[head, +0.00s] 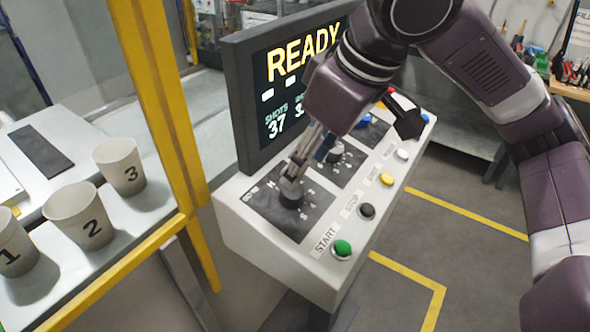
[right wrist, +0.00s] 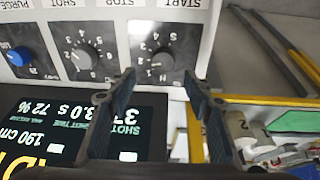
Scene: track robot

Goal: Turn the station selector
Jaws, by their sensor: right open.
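The station selector is a dark round knob (head: 291,199) at the near left of the black dial plates on the white control console. In the right wrist view the knob (right wrist: 160,62) shows upside down, ringed by white marks; its exact setting is too small to tell. My right gripper (head: 293,184) points down at this knob and partly covers it. In the right wrist view the open fingertips (right wrist: 160,76) lie to either side of the knob, with visible gaps; I cannot tell how far down they reach. My left gripper is not in view.
A middle dial (right wrist: 82,58) and a blue knob (right wrist: 18,56) sit beside the selector. A green START button (head: 343,247) and several other buttons line the console's edge. The READY screen (head: 285,95) stands behind. A yellow post (head: 160,100) and numbered cups (head: 80,215) are at left.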

